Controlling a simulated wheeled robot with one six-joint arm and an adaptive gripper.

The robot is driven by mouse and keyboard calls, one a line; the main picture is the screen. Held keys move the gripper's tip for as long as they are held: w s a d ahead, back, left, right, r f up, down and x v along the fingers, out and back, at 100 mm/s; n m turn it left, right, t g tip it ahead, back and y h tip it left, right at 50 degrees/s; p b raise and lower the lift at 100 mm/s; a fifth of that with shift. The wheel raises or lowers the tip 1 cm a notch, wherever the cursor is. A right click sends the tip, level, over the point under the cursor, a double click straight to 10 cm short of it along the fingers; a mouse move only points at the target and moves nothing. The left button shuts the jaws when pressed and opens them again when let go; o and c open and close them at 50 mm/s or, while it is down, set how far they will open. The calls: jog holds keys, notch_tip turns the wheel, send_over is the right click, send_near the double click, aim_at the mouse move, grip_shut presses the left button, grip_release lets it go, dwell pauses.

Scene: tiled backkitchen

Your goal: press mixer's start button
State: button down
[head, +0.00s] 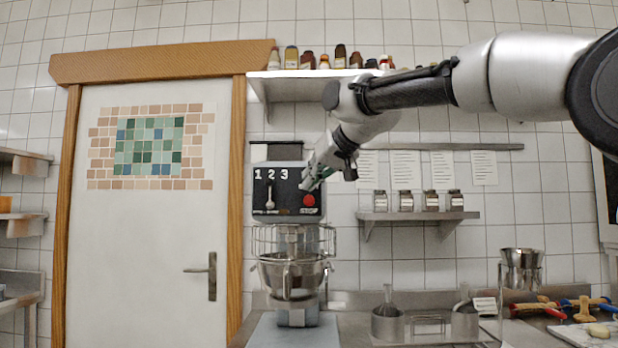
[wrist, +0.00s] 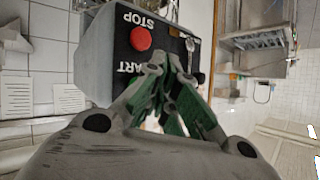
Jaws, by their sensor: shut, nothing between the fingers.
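The mixer (head: 290,235) stands on the counter with its dark control panel (head: 262,187) facing me. The panel has the numbers 1 2 3, a lever (head: 269,197) and a red stop button (head: 309,200). In the wrist view the red stop button (wrist: 141,39) sits beside the word STOP, and part of the word START (wrist: 130,68) shows below it.
A shelf with bottles (head: 330,72) runs above the mixer. A smaller shelf with jars (head: 418,215) is to the right. The counter holds metal containers (head: 388,322) and tools (head: 575,308). A closed door (head: 145,240) is at left.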

jog(key=shift+w, duration=0.4)
